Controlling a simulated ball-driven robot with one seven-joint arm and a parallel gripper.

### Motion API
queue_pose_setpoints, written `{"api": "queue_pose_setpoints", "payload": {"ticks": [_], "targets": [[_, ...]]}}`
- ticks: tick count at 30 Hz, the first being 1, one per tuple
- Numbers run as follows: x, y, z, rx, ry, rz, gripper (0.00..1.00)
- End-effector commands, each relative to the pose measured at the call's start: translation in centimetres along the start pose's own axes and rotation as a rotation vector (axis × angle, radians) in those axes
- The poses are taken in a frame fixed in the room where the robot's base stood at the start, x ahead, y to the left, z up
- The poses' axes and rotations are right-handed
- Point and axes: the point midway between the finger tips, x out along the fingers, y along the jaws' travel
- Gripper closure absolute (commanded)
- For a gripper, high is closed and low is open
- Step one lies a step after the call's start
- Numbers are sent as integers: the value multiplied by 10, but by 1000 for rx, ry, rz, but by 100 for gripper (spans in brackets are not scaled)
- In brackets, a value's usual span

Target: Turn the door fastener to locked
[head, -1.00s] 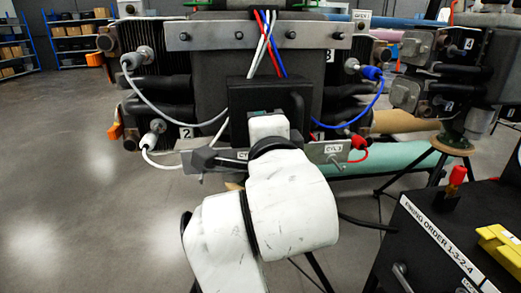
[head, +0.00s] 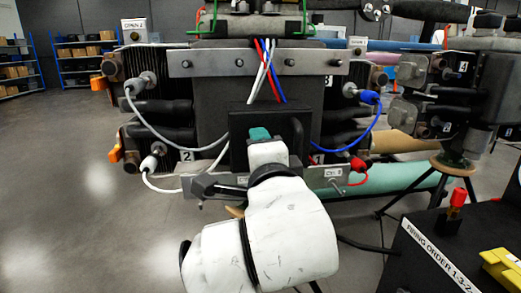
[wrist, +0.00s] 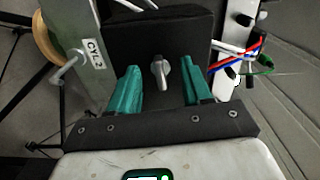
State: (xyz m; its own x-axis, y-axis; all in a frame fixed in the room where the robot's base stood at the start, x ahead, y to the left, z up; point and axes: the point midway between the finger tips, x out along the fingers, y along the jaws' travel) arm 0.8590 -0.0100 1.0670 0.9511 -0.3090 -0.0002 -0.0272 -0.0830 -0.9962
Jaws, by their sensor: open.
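The door fastener (wrist: 160,72) is a small grey wing knob on a black door panel (wrist: 180,35) in the wrist view. My gripper (wrist: 160,80) is open, with a teal finger on each side of the knob and gaps showing between. I cannot tell how deep the fingertips reach beside the knob. The knob's wing points roughly along the picture's up-down direction. In the head view, the black box with the door (head: 297,125) is on the front of the engine, and my gripper (head: 260,134) is in front of it, hiding the knob.
White cables (head: 175,133) loop at the left and a blue cable (head: 365,125) at the right of the box. A red plug (head: 357,165) hangs beside the lower metal bar. A black console (head: 440,245) stands at lower right. Open floor lies at left.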

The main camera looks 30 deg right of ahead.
Motion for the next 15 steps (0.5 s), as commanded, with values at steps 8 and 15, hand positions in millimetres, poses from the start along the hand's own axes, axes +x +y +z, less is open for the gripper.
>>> {"api": "queue_pose_setpoints", "payload": {"ticks": [8,15], "targets": [[-10,0,1,0,-2,-1,51],[-28,0,0,1,-1,-1,51]]}}
